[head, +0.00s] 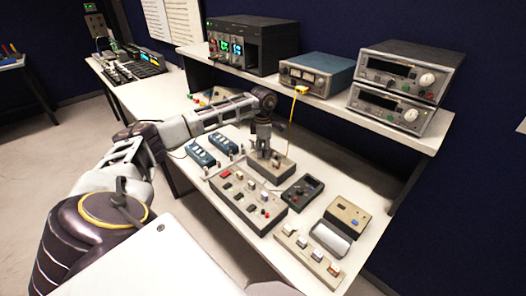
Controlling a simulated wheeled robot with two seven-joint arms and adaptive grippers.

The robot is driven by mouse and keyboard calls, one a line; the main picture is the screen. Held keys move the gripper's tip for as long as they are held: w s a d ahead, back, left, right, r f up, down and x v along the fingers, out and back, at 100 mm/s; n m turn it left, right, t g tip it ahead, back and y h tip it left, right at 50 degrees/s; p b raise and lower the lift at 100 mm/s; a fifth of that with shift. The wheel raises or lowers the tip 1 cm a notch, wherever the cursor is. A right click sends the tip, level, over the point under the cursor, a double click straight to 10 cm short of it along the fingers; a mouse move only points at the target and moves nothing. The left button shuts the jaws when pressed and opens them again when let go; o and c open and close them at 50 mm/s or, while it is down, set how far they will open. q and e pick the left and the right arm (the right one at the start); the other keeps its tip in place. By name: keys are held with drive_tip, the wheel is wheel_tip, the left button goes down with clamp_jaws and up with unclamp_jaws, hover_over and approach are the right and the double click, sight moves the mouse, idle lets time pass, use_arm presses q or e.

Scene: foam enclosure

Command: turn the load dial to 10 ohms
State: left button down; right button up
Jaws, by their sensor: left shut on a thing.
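My left gripper (265,150) points down over a small beige box (272,174) on the bench. It is shut on a dial on top of this box, which I take to be the load dial. The fingers hide the dial, so I cannot read its pointer or any ohm marks. My left arm reaches in from the left across the bench. My right gripper is not in view.
A larger beige panel with coloured parts (246,198) lies in front of the box. A dark handheld meter (302,192) is close on its right. Blue modules (200,154) stand to the left. A shelf (345,105) with instruments (388,108) overhangs the back.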

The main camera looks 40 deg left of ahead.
use_arm(q)
drive_tip(key=shift+r+m, duration=0.1)
drive_tip(key=shift+m, duration=0.5)
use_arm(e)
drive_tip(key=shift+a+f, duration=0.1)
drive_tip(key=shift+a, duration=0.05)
use_arm(q)
drive_tip(key=c, duration=1.2)
unclamp_jaws()
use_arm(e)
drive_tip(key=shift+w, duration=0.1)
use_arm(q)
drive_tip(key=shift+r, duration=5.95)
drive_tip(key=shift+r, duration=0.1)
wheel_tip(320, 180, up, 9)
drive_tip(key=p, duration=0.9)
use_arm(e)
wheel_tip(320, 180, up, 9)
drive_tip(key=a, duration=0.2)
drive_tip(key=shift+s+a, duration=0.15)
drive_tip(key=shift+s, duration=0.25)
